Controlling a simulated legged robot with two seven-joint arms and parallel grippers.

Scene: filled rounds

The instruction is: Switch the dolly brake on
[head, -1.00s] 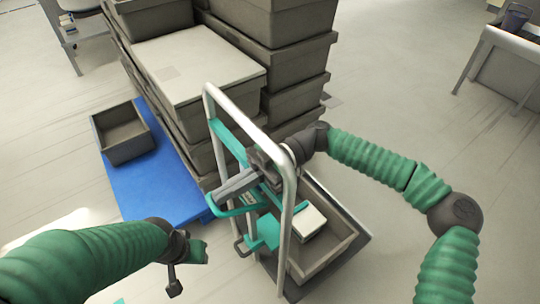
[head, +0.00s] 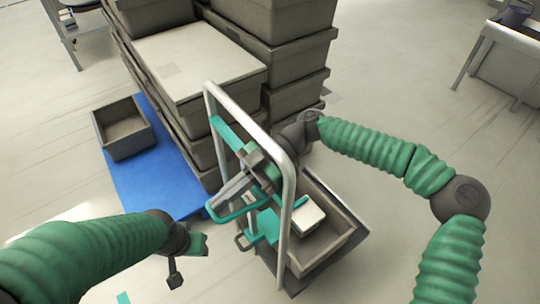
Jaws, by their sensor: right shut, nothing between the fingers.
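The dolly has a silver hoop handle (head: 287,210) with a teal crossbar (head: 226,132). A grey lever-like part (head: 234,190) and a teal loop (head: 226,215) sit at the hoop's lower left; I cannot tell for sure which part is the brake. My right gripper (head: 262,178) reaches in from the right through the hoop, shut, close to the grey part. The hoop and wrist partly hide it, and I cannot tell whether it touches. My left gripper (head: 187,258) hangs at lower left over the floor, apart from the dolly; its jaw opening is unclear.
A grey crate (head: 343,246) with a white-topped box (head: 308,219) stands on the dolly. The floor right of the dolly is clear; a table stands upper right.

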